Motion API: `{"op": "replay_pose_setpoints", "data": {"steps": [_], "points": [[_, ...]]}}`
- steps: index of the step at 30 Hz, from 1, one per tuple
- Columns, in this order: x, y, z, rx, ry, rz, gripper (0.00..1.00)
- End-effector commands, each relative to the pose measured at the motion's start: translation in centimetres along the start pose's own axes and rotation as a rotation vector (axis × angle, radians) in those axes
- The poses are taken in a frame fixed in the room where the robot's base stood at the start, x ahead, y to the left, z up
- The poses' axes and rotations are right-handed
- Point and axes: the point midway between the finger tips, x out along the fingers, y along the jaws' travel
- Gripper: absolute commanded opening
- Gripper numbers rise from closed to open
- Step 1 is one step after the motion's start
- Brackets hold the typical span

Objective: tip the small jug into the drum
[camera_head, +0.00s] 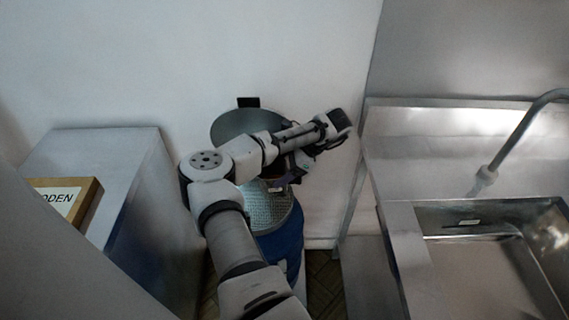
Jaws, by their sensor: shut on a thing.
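The drum (284,238) is blue and stands on the floor between the grey cabinet and the steel sink unit. Its round grey lid (238,123) is raised against the wall behind. A shiny, textured metal surface (264,203) shows at its top. My arm reaches over the drum from the front. My gripper (298,164) is partly hidden under my wrist, above the right side of the drum. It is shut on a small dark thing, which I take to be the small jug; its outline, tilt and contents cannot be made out.
A grey cabinet (150,215) stands close to the left of the drum, with a wood-framed sign (66,200) on it. On the right is a steel counter (420,140) with a sink basin (480,265) and a curved tap (510,143). The white wall is close behind the drum.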

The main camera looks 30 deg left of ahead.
Motion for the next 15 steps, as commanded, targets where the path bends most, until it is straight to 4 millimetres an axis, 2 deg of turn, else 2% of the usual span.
{"op": "replay_pose_setpoints", "data": {"steps": [15], "points": [[-0.7,0.0,1.5,-0.005,0.475,0.004,0.44]]}}
